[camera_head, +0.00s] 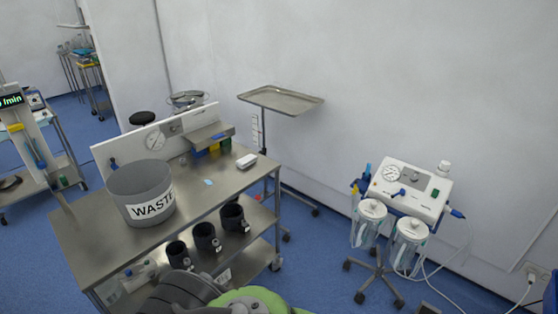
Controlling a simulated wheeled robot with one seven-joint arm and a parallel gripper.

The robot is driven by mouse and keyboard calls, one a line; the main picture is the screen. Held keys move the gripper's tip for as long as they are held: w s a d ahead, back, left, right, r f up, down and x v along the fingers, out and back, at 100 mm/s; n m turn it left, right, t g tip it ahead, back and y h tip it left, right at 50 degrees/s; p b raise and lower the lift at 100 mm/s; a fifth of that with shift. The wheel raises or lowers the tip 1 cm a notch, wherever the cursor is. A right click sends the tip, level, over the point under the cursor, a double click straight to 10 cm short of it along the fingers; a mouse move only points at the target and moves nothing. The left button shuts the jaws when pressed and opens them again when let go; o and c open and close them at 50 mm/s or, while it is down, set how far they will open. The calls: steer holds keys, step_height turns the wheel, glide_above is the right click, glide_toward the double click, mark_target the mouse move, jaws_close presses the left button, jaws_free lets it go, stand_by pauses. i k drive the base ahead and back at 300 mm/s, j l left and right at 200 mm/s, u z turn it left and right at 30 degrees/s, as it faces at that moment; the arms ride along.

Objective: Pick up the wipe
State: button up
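A small light-blue flat piece (208,182), which looks like the wipe, lies on the top of the steel cart (90,236). It is to the right of a grey bin marked WASTE (140,182). A small white block (246,161) lies further right, near the cart's right end; at this size I cannot tell if it is a pack or a folded cloth. Grey and green parts of my own body show at the bottom edge. My gripper is not in view.
Black cups (205,237) stand on the cart's lower shelf. A raised panel with a gauge runs along its back. An empty tray stand (281,100) is behind it. A suction unit with canisters and trailing tubes (409,190) stands right. Blue floor between them is clear.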

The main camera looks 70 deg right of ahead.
mark_target(245, 162)
steer(key=z, duration=2.05)
